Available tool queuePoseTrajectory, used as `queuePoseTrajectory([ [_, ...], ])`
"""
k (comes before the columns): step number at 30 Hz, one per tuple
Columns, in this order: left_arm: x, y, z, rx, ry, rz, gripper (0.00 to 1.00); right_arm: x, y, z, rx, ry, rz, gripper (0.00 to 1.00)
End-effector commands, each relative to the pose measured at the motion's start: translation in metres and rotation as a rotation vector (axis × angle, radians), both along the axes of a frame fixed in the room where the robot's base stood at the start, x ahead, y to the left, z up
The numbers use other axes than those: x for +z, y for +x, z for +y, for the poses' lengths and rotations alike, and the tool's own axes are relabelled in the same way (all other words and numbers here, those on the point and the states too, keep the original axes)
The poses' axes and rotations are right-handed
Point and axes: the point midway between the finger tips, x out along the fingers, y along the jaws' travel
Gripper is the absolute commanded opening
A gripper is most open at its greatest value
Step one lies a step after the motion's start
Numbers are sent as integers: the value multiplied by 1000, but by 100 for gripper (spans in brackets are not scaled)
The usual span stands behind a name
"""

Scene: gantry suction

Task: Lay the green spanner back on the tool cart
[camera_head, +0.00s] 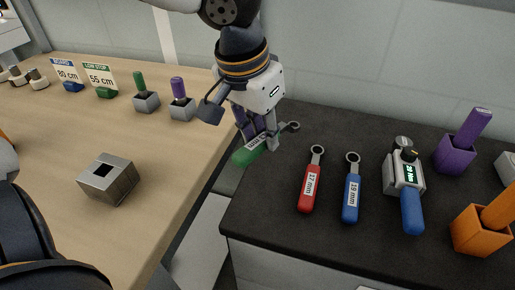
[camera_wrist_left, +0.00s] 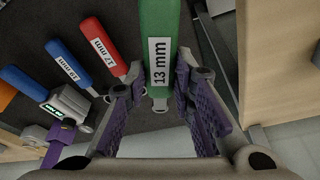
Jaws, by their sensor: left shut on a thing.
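My left gripper (camera_head: 258,134) comes down from the top of the head view and is shut on the green spanner (camera_head: 247,154). The spanner's green handle points to the lower left, and its metal ring end points right. The left wrist view shows the spanner (camera_wrist_left: 158,25) between the purple finger pads, with a "13 mm" label. The spanner is at the left edge of the dark-topped tool cart (camera_head: 268,208). I cannot tell whether it touches the top. My right gripper is not in view.
A red spanner (camera_head: 309,184), a blue spanner (camera_head: 351,193) and a tool with a display (camera_head: 407,185) lie to the right on the cart. Purple (camera_head: 455,152) and orange (camera_head: 474,233) holders stand farther right. A wooden table (camera_head: 60,130) with a metal block (camera_head: 108,182) stands left, across a gap.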

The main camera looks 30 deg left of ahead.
Motion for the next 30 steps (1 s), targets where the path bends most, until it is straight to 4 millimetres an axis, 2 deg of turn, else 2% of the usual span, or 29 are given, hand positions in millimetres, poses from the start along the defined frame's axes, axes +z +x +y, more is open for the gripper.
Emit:
queuePoseTrajectory([
  [1, -12, 4, 7, 2, 0, 6, 0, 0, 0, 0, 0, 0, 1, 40],
  [3, -24, 11, 14, 0, 1, 5, 0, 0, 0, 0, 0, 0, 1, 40],
  [9, -49, 23, 30, 1, 1, 4, 0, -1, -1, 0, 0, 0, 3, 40],
  [13, -72, 23, 30, -2, 3, 4, 0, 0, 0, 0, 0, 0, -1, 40],
  [25, -80, 23, 29, -2, 2, 1, 0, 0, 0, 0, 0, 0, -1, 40],
  [26, -80, 23, 29, -2, 2, 1, 25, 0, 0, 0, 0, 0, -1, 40],
  [27, -80, 23, 29, -1, 1, 1, 34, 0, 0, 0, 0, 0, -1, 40],
  [28, -80, 23, 29, -1, 1, 1, 41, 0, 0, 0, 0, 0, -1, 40],
  [30, -80, 23, 29, -1, 1, 1, 43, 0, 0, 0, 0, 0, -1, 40],
])
